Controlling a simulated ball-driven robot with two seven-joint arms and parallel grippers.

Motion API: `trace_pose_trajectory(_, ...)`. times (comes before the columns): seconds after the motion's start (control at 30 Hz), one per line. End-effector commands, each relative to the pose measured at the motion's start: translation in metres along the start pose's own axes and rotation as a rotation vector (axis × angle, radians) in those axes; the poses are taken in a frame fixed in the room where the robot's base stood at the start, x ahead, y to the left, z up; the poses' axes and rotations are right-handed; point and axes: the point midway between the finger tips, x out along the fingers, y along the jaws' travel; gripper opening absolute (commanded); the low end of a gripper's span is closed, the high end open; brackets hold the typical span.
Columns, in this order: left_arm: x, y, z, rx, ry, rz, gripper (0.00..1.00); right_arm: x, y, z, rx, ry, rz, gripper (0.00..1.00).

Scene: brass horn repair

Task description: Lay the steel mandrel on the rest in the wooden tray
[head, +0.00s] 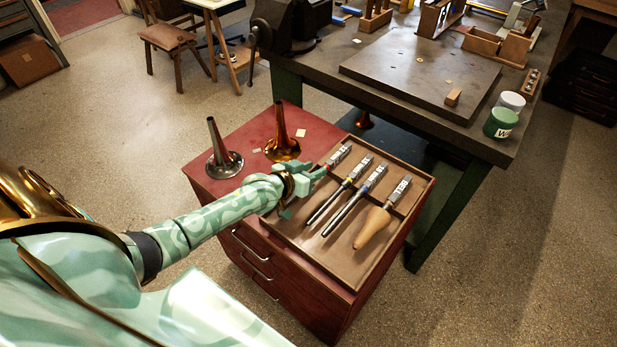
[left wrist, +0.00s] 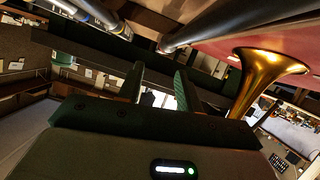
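The wooden tray (head: 345,283) lies on top of a red drawer cabinet. Several tagged tools lie slanted in it: a dark steel rod (head: 325,205), a rod with a blue band (head: 347,213) and a tan cone-ended tool (head: 373,227). Another square metal handle (head: 340,156) shows at the tray's far left; its front part is hidden by my left gripper (head: 306,183). I cannot tell which is the task's mandrel. In the left wrist view my left fingers (left wrist: 158,78) stand apart with nothing visible between them. A steel rod (left wrist: 205,27) passes above them. My right gripper is not in view.
Two bell flares, one silver (head: 224,160) and one copper (head: 282,146), stand on the cabinet (head: 235,125) left of the tray. A dark workbench (head: 465,125) is behind, with a flat slab (head: 420,72) and two jars. Open floor lies to the right.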

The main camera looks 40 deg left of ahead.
Motion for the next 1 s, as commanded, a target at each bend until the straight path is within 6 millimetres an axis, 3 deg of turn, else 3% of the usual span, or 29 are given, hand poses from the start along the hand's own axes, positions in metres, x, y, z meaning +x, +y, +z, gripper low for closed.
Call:
trace_pose_trajectory(0.03, -0.016, 0.011, -0.013, -0.004, 0.001, 0.004, 0.36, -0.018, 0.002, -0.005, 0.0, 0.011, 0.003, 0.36)
trace_pose_trajectory(0.23, -0.061, 0.04, -0.041, -0.005, 0.002, 0.002, 0.36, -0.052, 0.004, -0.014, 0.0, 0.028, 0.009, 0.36)
trace_pose_trajectory(0.5, -0.114, 0.079, -0.036, -0.004, -0.002, 0.0, 0.36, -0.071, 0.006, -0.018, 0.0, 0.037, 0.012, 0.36)
trace_pose_trajectory(0.7, -0.132, 0.093, -0.035, -0.002, -0.002, 0.0, 0.36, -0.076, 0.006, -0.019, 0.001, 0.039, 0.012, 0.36)
trace_pose_trajectory(1.0, -0.134, 0.095, -0.034, -0.001, -0.002, 0.0, 0.36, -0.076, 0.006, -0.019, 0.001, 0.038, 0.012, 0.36)
